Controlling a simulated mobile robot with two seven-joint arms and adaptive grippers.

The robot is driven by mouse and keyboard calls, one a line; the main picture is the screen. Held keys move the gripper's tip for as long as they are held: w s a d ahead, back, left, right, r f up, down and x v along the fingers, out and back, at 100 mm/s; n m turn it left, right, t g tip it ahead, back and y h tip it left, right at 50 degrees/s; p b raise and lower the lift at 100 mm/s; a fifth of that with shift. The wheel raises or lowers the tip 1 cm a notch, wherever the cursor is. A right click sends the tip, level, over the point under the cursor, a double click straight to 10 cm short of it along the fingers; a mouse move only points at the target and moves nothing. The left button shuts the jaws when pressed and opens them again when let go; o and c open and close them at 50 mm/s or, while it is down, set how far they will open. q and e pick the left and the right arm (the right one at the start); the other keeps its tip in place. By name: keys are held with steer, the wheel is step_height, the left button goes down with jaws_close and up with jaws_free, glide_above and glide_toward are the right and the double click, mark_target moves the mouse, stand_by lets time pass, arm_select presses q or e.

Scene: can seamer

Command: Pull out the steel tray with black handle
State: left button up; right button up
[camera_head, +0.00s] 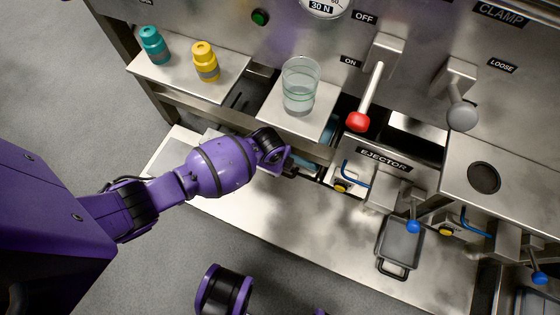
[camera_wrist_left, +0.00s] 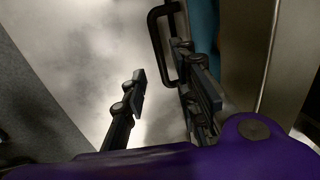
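In the left wrist view a black U-shaped handle (camera_wrist_left: 158,40) stands out to the left from a part with a teal strip (camera_wrist_left: 204,30). The body it belongs to is mostly out of that view. My left gripper (camera_wrist_left: 168,90) is open and empty, with the handle just beyond its fingers. The handle's near end is close to the right finger; I cannot tell if they touch. In the head view my left gripper (camera_head: 290,168) is at the opening under the glass shelf, largely hidden by its wrist. My right gripper is not in view.
A glass (camera_head: 300,86) stands above my left gripper. Teal (camera_head: 154,45) and yellow (camera_head: 205,61) bottles stand left. A red-knobbed lever (camera_head: 359,121) hangs right.

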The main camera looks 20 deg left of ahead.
arm_select(q)
steer(key=f, duration=0.1)
steer(key=f+b, duration=0.1)
steer(key=f, duration=0.1)
steer(key=f+b, duration=0.1)
steer(key=shift+w+f, duration=0.35)
steer(key=shift+w+f+b, duration=0.1)
steer(key=shift+f+b, duration=0.25)
steer(key=shift+w+f, duration=0.1)
steer(key=shift+f, duration=0.15)
steer(key=shift+c, duration=0.6)
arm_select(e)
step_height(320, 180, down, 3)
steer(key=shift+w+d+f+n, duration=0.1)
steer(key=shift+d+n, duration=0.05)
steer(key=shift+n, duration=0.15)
arm_select(q)
jaws_close()
